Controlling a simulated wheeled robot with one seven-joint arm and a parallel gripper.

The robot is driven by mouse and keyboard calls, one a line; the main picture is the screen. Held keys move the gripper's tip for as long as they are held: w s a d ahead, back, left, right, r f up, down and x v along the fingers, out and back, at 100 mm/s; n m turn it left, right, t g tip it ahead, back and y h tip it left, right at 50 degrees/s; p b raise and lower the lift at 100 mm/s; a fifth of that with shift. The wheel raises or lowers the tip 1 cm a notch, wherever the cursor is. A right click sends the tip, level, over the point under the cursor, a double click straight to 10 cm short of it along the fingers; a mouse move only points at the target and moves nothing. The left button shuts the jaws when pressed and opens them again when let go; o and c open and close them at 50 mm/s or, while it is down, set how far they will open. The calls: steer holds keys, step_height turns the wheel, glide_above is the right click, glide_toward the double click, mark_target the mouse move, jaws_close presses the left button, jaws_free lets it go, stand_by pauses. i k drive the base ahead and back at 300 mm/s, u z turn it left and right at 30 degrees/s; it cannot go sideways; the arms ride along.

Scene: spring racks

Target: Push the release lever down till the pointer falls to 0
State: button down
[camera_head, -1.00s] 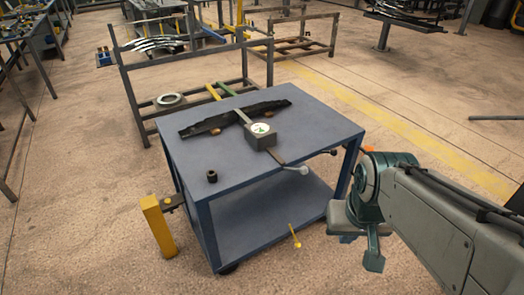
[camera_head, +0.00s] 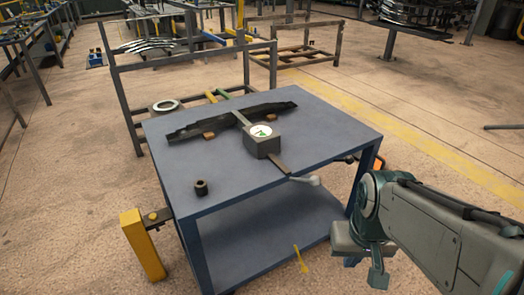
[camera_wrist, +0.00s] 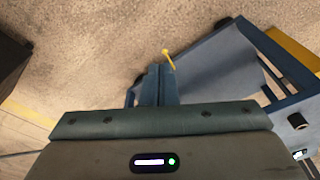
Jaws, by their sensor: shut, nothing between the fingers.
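A grey tester box with a round white dial (camera_head: 262,131) stands on the blue table (camera_head: 215,185). A green mark shows on the dial; the pointer's reading is too small to tell. A dark bar with a pale, rounded end (camera_head: 306,180) sticks out from the box past the table's front edge; it looks like the release lever. My gripper (camera_head: 378,278) is to the right of the table, pointing down, apart from the lever and the box. In the wrist view its fingers (camera_wrist: 159,84) are together and empty, over the floor beside the table.
A dark leaf spring (camera_head: 225,121) lies behind the box on small blocks. A dark bushing (camera_head: 201,188) stands at the table's left. A yellow post (camera_head: 143,245) is at the left leg. A thin yellow piece (camera_head: 300,258) shows by the lower shelf. Floor is clear in front.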

mark_target(349, 159)
steer(key=z, duration=0.5)
steer(key=i, duration=1)
steer(key=u, duration=0.45)
